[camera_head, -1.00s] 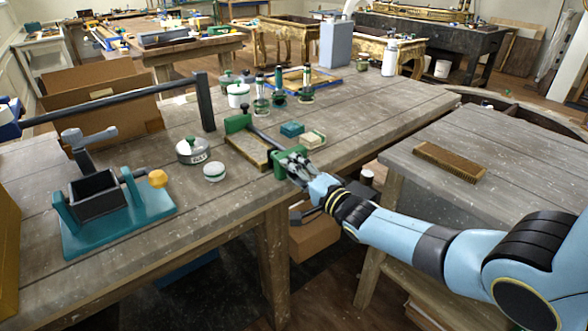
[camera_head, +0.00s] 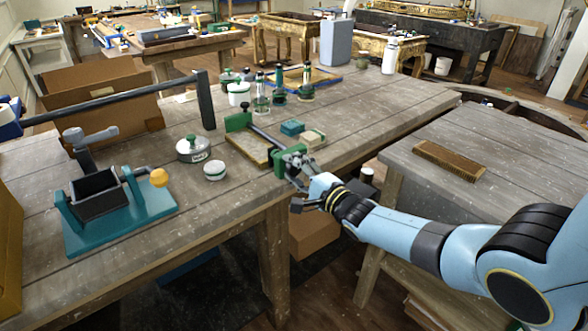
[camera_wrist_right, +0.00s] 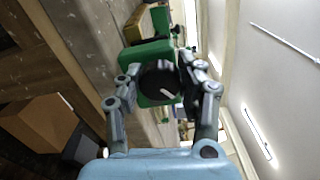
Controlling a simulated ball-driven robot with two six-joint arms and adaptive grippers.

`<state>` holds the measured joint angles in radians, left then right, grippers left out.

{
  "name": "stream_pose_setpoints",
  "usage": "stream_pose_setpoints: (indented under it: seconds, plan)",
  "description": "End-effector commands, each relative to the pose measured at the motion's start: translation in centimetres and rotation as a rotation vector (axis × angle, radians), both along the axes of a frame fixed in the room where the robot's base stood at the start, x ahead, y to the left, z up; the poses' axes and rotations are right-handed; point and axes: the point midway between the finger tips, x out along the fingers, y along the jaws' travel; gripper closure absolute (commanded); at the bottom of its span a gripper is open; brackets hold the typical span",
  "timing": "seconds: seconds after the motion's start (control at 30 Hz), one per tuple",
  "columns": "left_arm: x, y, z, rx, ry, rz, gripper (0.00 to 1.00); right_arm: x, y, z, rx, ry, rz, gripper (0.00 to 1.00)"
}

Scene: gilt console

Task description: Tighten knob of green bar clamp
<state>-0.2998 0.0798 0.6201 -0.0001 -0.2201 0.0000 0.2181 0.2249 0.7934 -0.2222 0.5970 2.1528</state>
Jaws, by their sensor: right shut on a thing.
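The green bar clamp lies across a wooden frame at the edge of the workbench. Its far green jaw (camera_head: 238,121) stands at the left end of the dark bar (camera_head: 264,135), and its near green head (camera_head: 280,165) is at the bench edge. My right gripper (camera_head: 297,168) is at this near head. In the right wrist view, the dark round knob (camera_wrist_right: 158,84) sits in front of the green head (camera_wrist_right: 146,55), with a finger of my gripper (camera_wrist_right: 161,80) on either side, shut on it. My left gripper is not in view.
A second table (camera_head: 520,178) stands at right.

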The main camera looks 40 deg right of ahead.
Motion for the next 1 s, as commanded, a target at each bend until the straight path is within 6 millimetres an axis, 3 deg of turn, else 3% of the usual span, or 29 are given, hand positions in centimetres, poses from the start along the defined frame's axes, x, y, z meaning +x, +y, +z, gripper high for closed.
stream_pose_setpoints:
  seconds: [0.03,0.13,0.17,0.23,0.67,0.77,1.0]
  plan:
    - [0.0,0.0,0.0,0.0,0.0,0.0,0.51,-0.5,-0.1,-0.8,0.0,0.017,-0.003,0.95]
    - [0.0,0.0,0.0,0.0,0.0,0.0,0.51,-0.5,-0.1,-0.8,-0.001,0.018,-0.003,0.95]
    - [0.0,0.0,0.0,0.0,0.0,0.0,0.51,-0.5,-0.1,-0.8,-0.001,0.018,-0.003,0.6]
    - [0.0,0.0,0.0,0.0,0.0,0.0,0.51,-0.5,-0.1,-0.8,-0.001,0.017,-0.003,0.51]
    - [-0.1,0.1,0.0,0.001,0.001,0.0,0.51,-0.9,-0.1,-0.3,-0.002,0.006,-0.001,0.51]
    - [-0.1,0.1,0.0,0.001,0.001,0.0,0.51,-2.2,-0.2,-0.3,-0.001,0.006,-0.001,0.51]
    - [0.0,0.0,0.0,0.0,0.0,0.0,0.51,-7.7,-0.7,-0.4,-0.003,0.009,-0.001,0.51]
